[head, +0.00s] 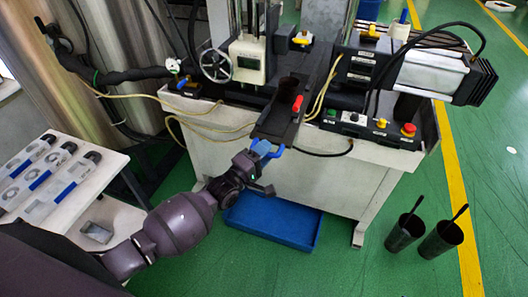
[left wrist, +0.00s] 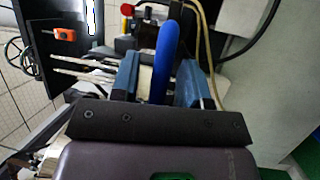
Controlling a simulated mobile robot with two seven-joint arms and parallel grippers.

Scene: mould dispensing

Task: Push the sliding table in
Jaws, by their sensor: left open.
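The sliding table (head: 273,129) is a dark narrow plate at the front middle of the machine in the head view. It sticks out over the front edge, and a bright blue handle (head: 262,147) is at its near end. My left gripper (head: 265,158) is at this handle, its arm coming from the lower left. In the left wrist view the blue handle (left wrist: 165,58) stands between the two open fingers of my left gripper (left wrist: 160,82). I cannot tell whether either finger touches it. My right gripper is not in view.
A red knob (head: 297,103) is beside the sliding table. A control panel (head: 370,125) with buttons is to its right. A blue tray (head: 275,222) lies on the floor below. Two dark cups (head: 404,234) with tools stand at the right. A white table (head: 108,180) with parts is at the left.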

